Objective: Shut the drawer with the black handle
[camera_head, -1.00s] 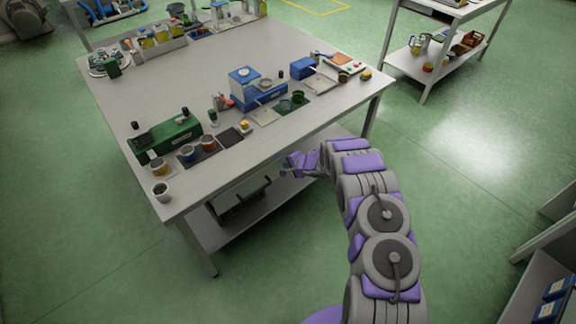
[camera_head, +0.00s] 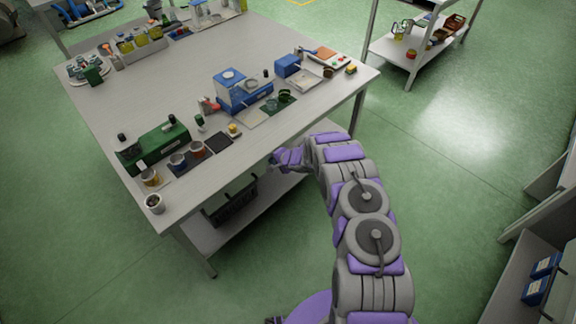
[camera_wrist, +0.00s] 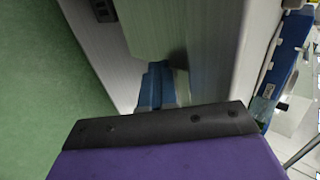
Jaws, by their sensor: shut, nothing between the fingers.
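A dark, boxy drawer-like unit with a black bar handle (camera_head: 232,203) shows beneath the near edge of the grey table (camera_head: 166,82). The tabletop hides its upper part, and I cannot tell how far it stands out. My gripper (camera_head: 276,160) is at the table's near edge, to the right of and above the handle in the picture. It is shut and empty. In the wrist view, blue fingertips (camera_wrist: 158,88) lie close to a grey metal panel (camera_wrist: 185,30); contact cannot be told. A small black part at the upper left there is unclear.
On the tabletop near the edge stand cups, a green machine (camera_head: 153,147), a blue-and-white device (camera_head: 232,88) and a white scale-like tray (camera_head: 327,58). A lower shelf (camera_head: 215,232) runs beneath. Another shelf rack (camera_head: 385,47) stands at upper right. Green floor is clear between.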

